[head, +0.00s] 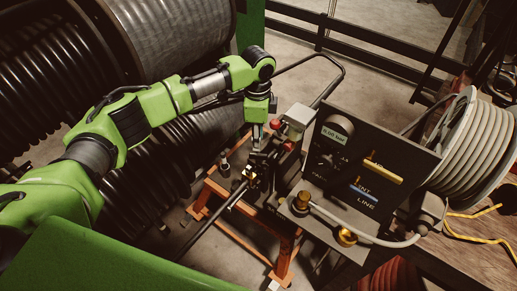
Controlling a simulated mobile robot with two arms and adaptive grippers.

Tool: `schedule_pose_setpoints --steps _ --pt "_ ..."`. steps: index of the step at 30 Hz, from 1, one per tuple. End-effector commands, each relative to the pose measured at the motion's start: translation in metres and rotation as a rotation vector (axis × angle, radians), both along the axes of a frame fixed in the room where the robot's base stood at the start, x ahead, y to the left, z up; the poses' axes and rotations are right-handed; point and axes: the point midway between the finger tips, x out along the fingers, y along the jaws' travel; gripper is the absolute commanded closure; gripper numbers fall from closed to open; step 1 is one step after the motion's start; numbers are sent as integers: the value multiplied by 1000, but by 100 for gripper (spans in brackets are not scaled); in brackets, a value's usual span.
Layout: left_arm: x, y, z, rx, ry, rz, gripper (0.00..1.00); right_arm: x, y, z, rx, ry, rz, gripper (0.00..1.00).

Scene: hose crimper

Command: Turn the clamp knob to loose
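My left gripper (254,170) comes in from the left and points down over the dark crimper bench in the middle of the head view. Its dark fingers are at or just above a small brass-coloured part (250,175); whether they touch it is too small to tell, as is whether they are open or shut. A small dark upright knob-like part (224,165) stands left of the gripper. Two red knobs (275,124) sit by a pale grey box (297,121) just right of the gripper. Which part is the clamp knob is not clear. My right gripper is not in view.
A black panel (330,165) with a gauge, a yellow handle (384,172) and a blue handle (364,192) stands close on the right. Brass fittings (346,237) and a grey hose lie before it. A hose reel (475,150) is far right. An orange stand (285,262) is below.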

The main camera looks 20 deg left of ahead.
Motion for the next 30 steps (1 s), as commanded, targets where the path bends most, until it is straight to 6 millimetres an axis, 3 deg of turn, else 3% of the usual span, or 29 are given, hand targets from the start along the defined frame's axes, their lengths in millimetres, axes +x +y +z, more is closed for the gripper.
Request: schedule_pose_setpoints --steps 4,9,15,23,27,30 --pt "-1 0 -30 2 3 1 74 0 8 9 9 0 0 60" --pt "0 0 -56 1 0 1 74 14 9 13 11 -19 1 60" --pt "0 0 -71 1 -1 -1 74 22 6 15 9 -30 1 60" --pt "0 0 -72 0 -1 -1 74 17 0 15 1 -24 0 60" --pt "0 0 -72 0 -1 0 100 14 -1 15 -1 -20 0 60" --pt "0 0 -72 0 -1 0 100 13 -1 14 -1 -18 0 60"
